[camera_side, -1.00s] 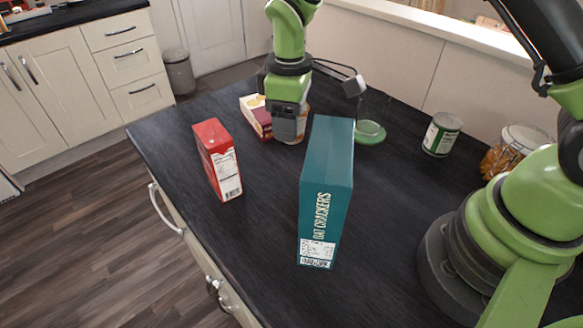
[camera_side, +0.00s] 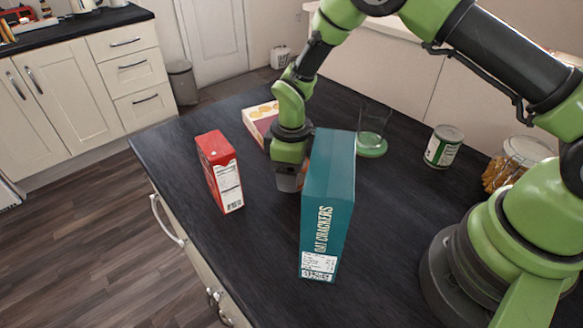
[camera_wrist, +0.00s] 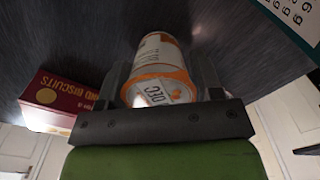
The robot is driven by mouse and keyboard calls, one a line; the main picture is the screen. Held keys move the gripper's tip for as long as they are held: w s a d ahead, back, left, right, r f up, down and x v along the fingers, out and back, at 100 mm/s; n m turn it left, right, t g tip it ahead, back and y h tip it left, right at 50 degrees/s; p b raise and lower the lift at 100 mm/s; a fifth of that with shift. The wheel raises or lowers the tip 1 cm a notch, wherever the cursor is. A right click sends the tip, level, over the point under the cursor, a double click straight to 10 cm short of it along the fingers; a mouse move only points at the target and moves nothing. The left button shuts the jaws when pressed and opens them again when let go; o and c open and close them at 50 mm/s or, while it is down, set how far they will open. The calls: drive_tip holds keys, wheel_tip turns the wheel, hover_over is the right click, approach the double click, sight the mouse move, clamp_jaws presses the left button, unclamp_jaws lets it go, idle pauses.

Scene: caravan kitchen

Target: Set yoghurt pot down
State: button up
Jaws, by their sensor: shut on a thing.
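The yoghurt pot, white with orange bands (camera_wrist: 160,58), sits between the two fingers of my gripper (camera_wrist: 165,82) in the wrist view. My gripper is shut on it. In the side view, my gripper (camera_side: 289,182) is low over the dark worktop, left of and partly behind the teal oat crackers box. There the pot is almost wholly hidden by the gripper and the box. I cannot tell whether its base touches the worktop.
The teal oat crackers box (camera_side: 328,210) stands close to my gripper's right. A red carton (camera_side: 219,172) stands to its left. A biscuit box (camera_side: 262,122) lies behind, with a clear glass (camera_side: 373,130) on the right.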

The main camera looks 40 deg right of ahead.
drive_tip(key=o, duration=1)
wheel_tip(320, 180, up, 11)
drive_tip(key=shift+r, duration=0.1)
drive_tip(key=s+d+r+m+t, duration=0.2)
drive_tip(key=s+r+m, duration=0.1)
drive_tip(key=r, duration=0.7)
drive_tip(key=s+r+m+t, duration=0.1)
drive_tip(key=s+r+m, duration=0.1)
drive_tip(key=s, duration=0.4)
drive_tip(key=s+d+r+m+t+y, duration=0.1)
drive_tip(key=s+r+m+t, duration=0.1)
drive_tip(key=s, duration=0.4)
drive_tip(key=s+d+r+m+t+y, duration=0.1)
drive_tip(key=s+r+m+t, duration=0.1)
drive_tip(key=s+r+m, duration=0.2)
drive_tip(key=shift+s+d+r, duration=0.1)
drive_tip(key=shift+s+d, duration=0.15)
drive_tip(key=shift+s, duration=0.75)
